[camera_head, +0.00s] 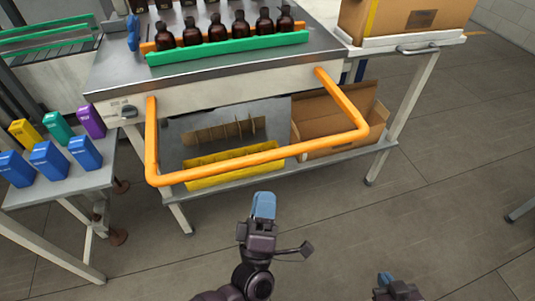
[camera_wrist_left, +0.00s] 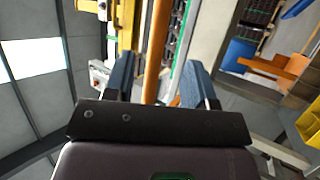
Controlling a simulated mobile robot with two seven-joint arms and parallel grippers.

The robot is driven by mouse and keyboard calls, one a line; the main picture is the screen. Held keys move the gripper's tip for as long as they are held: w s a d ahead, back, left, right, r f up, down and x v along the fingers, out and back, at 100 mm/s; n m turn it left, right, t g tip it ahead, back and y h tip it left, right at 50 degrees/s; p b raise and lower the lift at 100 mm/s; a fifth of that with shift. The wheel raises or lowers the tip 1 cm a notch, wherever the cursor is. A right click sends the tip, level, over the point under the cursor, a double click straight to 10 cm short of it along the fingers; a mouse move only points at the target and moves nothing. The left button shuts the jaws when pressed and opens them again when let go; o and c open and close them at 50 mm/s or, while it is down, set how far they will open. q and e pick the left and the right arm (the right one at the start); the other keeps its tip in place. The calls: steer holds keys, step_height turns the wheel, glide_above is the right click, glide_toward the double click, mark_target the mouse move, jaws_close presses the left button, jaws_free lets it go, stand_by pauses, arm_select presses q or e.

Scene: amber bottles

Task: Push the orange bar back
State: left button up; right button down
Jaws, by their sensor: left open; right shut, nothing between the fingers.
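The orange bar (camera_head: 258,158) is a U-shaped tube that sticks out from the front of the metal table. Its front run crosses the middle of the head view. My left gripper (camera_head: 263,205) is in front of this run, below it in the picture, and looks apart from it. In the left wrist view the left gripper (camera_wrist_left: 158,82) has its two blue fingers spread, and the orange bar (camera_wrist_left: 156,55) shows beyond and between them. My right gripper (camera_head: 386,279) is shut and empty at the bottom edge, far from the bar; its arm is mostly out of view.
Several amber bottles (camera_head: 217,30) stand behind a green rail (camera_head: 228,48) on the table. A yellow bin (camera_head: 235,167) and a cardboard box (camera_head: 340,120) sit on the lower shelf. A side table (camera_head: 65,187) with coloured boxes stands at left.

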mark_target(270, 156)
arm_select(q)
steer(key=p+x, duration=0.1)
steer(key=x, duration=0.8)
steer(key=shift+w+r, duration=0.15)
steer(key=shift+w, duration=0.15)
jaws_close()
